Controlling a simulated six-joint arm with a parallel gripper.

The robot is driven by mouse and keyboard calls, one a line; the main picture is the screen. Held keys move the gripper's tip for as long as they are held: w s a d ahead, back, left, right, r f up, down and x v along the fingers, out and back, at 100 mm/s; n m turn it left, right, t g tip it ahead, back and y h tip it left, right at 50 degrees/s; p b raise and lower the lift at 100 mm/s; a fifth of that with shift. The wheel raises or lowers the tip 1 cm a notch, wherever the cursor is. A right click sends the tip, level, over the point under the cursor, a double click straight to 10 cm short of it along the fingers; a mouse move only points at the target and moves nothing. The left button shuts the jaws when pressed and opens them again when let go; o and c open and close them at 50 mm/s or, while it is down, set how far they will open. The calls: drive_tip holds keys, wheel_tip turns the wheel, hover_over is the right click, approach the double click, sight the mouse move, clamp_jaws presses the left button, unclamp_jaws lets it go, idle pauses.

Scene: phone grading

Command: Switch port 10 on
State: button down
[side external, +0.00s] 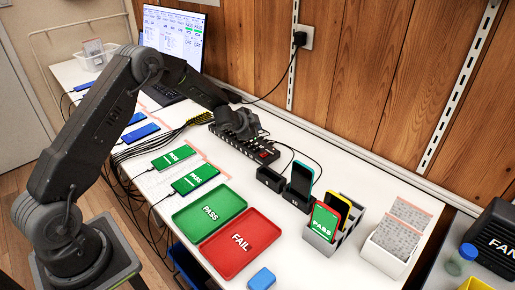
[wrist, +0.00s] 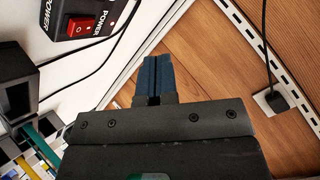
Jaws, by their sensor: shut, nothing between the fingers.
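The black switch strip (side external: 262,152) with small red marks lies on the white table near the wall. Its end shows at the upper left of the wrist view, with a red rocker switch (wrist: 82,28) labelled POWER. My gripper (side external: 240,132) is over the far part of the strip in the side view and hides some of it. In the wrist view my gripper's blue fingertips (wrist: 157,72) are together and empty, seen against the wooden wall. The number of each port is too small to read, so I cannot tell port 10.
A laptop (side external: 172,40) stands behind my arm. Yellow plugs (side external: 200,118) with cables sit left of the strip. A green PASS tray (side external: 209,210), a red FAIL tray (side external: 240,243) and phones are in front. Black stands (side external: 270,178) are to the right.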

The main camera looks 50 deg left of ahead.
sight(257, 149)
drive_tip(key=shift+w+f, duration=0.2)
drive_tip(key=shift+f, duration=1.3)
drive_tip(key=shift+w+f, duration=0.2)
drive_tip(key=shift+f, duration=1.3)
drive_tip(key=shift+f, duration=0.1)
drive_tip(key=shift+w+f, duration=0.1)
drive_tip(key=shift+f, duration=0.2)
drive_tip(key=shift+f, duration=0.35)
idle(0.3)
drive_tip(key=shift+r, duration=0.15)
drive_tip(key=shift+r, duration=0.6)
drive_tip(key=shift+s+r, duration=0.25)
drive_tip(key=shift+r, duration=1)
drive_tip(key=shift+s+r, duration=0.2)
drive_tip(key=shift+r, duration=1.05)
